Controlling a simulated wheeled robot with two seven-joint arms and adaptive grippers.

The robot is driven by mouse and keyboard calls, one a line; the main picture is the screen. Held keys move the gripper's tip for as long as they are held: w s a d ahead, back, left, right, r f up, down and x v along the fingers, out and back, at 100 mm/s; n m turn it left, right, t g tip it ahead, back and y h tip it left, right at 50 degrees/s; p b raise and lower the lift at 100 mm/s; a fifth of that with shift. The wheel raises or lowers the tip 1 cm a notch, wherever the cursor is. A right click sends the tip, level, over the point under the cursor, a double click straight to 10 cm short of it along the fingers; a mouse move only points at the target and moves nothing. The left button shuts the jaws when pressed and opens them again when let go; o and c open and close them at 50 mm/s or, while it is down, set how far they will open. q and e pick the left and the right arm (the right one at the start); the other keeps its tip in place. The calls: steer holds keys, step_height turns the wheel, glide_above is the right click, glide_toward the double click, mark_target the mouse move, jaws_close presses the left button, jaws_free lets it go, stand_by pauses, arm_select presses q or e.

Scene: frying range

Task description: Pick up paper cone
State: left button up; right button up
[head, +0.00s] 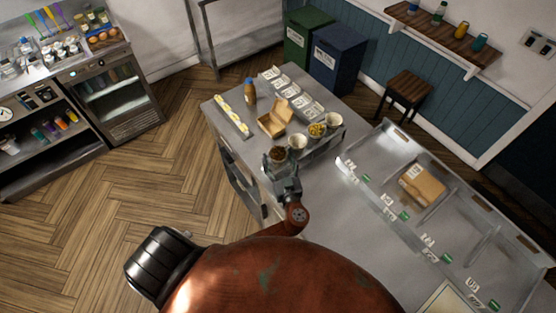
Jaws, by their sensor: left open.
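A short row of pale paper cones stands on the steel counter: a near one (297,142), a middle one with yellow contents (317,130) and a far one (334,120). Another round container with dark contents (277,154) is at the near left end of the row. My left gripper (283,166) is open at this near end, close to the dark-filled container and the near cone. The gripper partly hides the lower part of that container, and I cannot tell whether they touch. My right gripper is not in view.
An open cardboard box (274,122), a brown bottle (250,92) and a yellow-and-white strip (232,117) stand on the counter (222,135). Labelled white packets (300,98) line its back. A divided steel tray (450,215) holding a brown box (421,185) lies right. Wooden floor is clear left.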

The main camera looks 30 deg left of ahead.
arm_select(q)
jaws_close()
stand_by(0.9)
